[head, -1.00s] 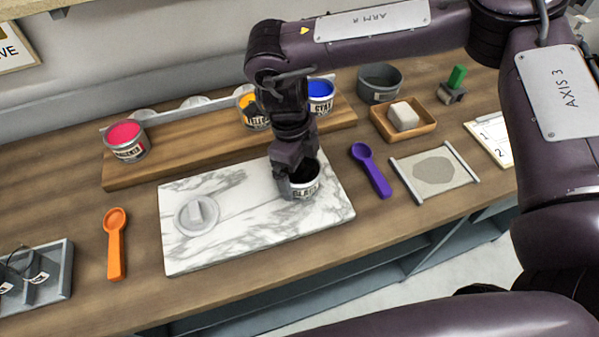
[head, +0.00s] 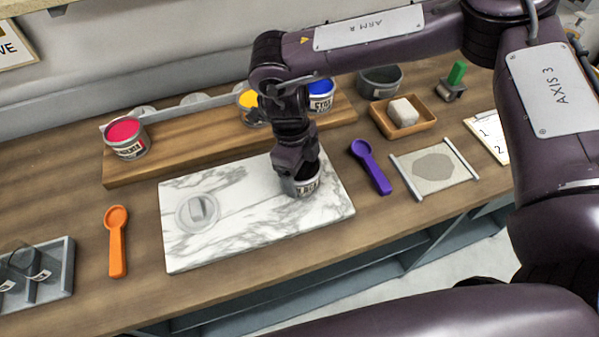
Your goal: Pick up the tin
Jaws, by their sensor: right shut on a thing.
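A tin of black ink (head: 308,187) with a pale label stands on the right part of the white marble slab (head: 250,222). My right gripper (head: 299,172) comes down from above and is shut on the tin at its rim. The fingertips and part of the tin's opening are hidden by the gripper. I cannot tell whether the tin's base is clear of the slab. My left gripper is not in view.
Tins of magenta (head: 125,137), yellow (head: 250,106) and blue ink (head: 321,95) stand on a wooden riser (head: 190,157) behind. A round grey lid (head: 198,212) lies on the slab. An orange scoop (head: 117,240) and purple scoop (head: 370,166) flank it.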

